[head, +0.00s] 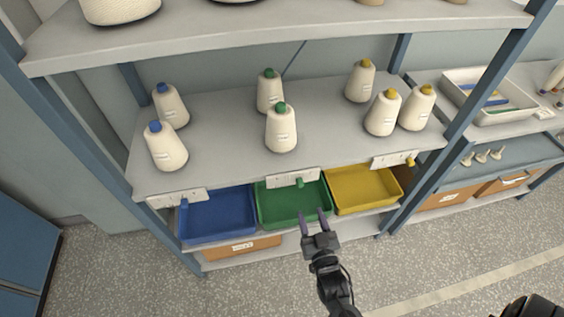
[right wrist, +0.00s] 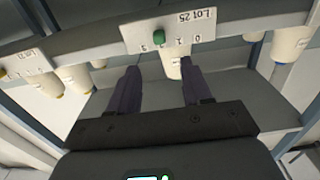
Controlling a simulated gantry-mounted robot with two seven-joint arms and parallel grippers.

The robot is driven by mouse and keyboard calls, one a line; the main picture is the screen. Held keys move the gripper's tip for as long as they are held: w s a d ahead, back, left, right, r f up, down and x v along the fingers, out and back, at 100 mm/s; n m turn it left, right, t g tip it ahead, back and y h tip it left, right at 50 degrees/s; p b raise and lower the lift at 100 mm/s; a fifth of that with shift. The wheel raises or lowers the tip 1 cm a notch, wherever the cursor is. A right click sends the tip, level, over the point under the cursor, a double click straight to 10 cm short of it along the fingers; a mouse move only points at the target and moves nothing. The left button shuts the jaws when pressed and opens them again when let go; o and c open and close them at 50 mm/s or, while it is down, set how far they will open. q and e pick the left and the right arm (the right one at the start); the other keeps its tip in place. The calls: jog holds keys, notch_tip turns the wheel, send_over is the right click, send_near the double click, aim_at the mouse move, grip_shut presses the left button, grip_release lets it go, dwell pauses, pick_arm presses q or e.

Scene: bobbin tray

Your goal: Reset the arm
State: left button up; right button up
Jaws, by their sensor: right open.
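My right gripper (head: 313,219) is open and empty in the head view. Its fingertips overlap the front edge of the green tray (head: 275,207); I cannot tell whether they touch it. In the right wrist view the two fingers of my right gripper (right wrist: 158,68) stand apart with nothing between them. Beyond them is a white label plate (right wrist: 140,32) with a green peg (right wrist: 159,37). The same green peg (head: 299,183) shows above the green tray in the head view.
A blue tray (head: 217,214) and a yellow tray (head: 363,188) flank the green one. Above them, a shelf (head: 222,140) holds several white bobbins with blue, green and yellow tops. A blue upright post (head: 470,110) stands at right. The floor (head: 250,285) in front is clear.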

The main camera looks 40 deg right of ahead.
jog(key=s+a+f+n+g+y+p, duration=0.1)
jog(key=s+a+n+g+y, duration=0.25)
jog(key=s+g, duration=0.35)
jog(key=s+a+n+g+y+p, duration=0.1)
jog(key=s+a+n+g+y, duration=0.25)
jog(key=s+g, duration=0.3)
notch_tip(320, 180, up, 32)
jog(key=p, duration=3.1)
jog(key=shift+a+f+t+y, duration=0.25)
jog(key=shift+a+t+y, duration=0.05)
jog(key=shift+t, duration=0.05)
